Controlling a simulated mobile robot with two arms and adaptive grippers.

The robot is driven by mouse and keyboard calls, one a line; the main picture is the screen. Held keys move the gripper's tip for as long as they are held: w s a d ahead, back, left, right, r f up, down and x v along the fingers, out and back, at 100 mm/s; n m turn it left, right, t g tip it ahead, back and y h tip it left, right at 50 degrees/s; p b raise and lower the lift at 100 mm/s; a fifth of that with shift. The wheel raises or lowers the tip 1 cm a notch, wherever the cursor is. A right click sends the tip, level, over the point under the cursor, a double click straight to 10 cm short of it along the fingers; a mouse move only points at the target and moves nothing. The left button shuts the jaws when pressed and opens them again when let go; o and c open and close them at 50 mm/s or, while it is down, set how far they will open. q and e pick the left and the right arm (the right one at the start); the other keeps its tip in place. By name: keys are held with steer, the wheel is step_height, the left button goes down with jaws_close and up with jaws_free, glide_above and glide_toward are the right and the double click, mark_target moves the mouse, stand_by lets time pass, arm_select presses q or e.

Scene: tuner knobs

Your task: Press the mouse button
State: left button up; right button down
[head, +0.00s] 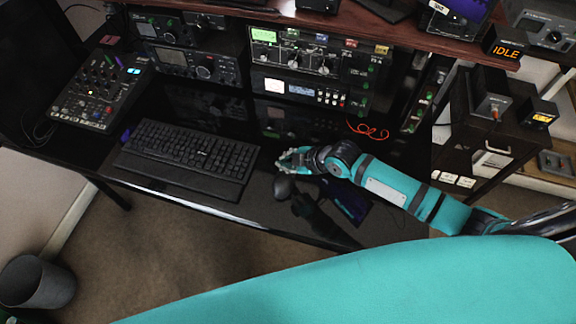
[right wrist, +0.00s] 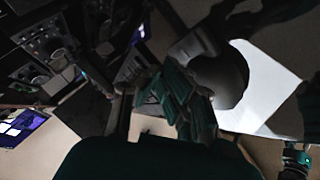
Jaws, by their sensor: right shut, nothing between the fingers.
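A dark rounded mouse (head: 283,187) sits on the glossy black desk, just right of the keyboard. My right gripper (head: 281,163) is shut and empty above and just behind the mouse in the head view. A gap shows between its fingertips and the mouse in the picture, but I cannot tell the exact height. The mouse's buttons are too small and dark to make out. The right wrist view is dark and cluttered, and I cannot pick out the mouse there with certainty. My left gripper is not in view.
A black keyboard (head: 190,155) lies left of the mouse. A mixer (head: 101,90) stands at the far left, radio equipment (head: 308,55) at the back. A red cable (head: 368,131) lies behind my right arm. The desk's front edge (head: 230,217) is close to the mouse.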

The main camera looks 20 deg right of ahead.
step_height(320, 180, up, 5)
steer(key=p, duration=0.4)
steer(key=shift+f, duration=0.1)
stand_by(0.7)
